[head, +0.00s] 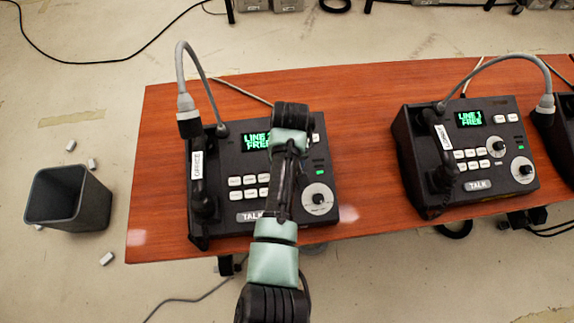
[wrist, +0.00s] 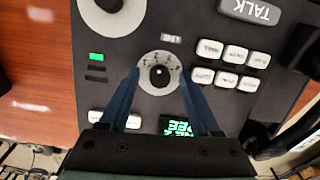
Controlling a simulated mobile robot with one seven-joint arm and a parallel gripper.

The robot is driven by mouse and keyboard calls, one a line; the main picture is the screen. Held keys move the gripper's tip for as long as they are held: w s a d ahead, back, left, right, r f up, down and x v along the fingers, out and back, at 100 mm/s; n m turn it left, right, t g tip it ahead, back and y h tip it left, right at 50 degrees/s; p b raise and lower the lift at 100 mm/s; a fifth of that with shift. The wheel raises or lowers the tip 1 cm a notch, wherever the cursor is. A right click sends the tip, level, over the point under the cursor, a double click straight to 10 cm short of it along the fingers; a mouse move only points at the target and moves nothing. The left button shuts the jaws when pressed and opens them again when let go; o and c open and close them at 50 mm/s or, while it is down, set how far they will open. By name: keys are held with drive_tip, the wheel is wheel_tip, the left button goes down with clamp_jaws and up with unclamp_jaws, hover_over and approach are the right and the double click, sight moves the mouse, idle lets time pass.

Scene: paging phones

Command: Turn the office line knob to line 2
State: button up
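The office paging phone (head: 227,165) is the black left-hand unit, with an "OFFICE" label on its handset. Its green display (head: 256,141) reads "LINE" and "FREE"; my arm partly covers it, so I cannot be sure of the digit. The small line knob (wrist: 160,76) shows in the wrist view as a black knob on a pale round dial; my arm hides it in the head view. My gripper (wrist: 158,72) is open, its blue fingers on either side of the knob. I cannot tell whether they touch it.
A larger dial (wrist: 112,12) and white buttons (wrist: 223,66) lie close to the knob. A second paging phone (head: 473,155) stands to the right on the wooden table (head: 365,206). A dark bin (head: 68,197) stands on the floor at left.

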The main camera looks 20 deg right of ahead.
drive_tip(key=shift+r, duration=0.1)
wheel_tip(320, 180, up, 13)
drive_tip(key=shift+s, duration=0.45)
idle(0.5)
drive_tip(key=w+d+r+t+h, duration=0.25)
drive_tip(key=w+r+t, duration=0.55)
drive_tip(key=r, duration=0.5)
drive_tip(key=w+a+r+t+h, duration=0.1)
drive_tip(key=w+a+r+t, duration=0.15)
drive_tip(key=r, duration=0.65)
drive_tip(key=w+a+r+t+h, duration=0.15)
drive_tip(key=r+t, duration=0.25)
drive_tip(key=r, duration=0.5)
drive_tip(key=s+a+r+t+y, duration=0.1)
drive_tip(key=s+a+r+t, duration=0.3)
drive_tip(key=r, duration=0.4)
drive_tip(key=s+a+r+n+t+y, duration=0.1)
drive_tip(key=s+a+r+t+y, duration=0.1)
drive_tip(key=s+a+r+t, duration=0.2)
drive_tip(key=s+a+r+n+t+y, duration=0.1)
drive_tip(key=s+a+r+t, duration=0.3)
drive_tip(key=s+r, duration=0.4)
wheel_tip(320, 180, up, 6)
drive_tip(key=shift+s+a+r+y, duration=0.15)
drive_tip(key=shift+s+a+y, duration=0.15)
drive_tip(key=shift+y, duration=0.2)
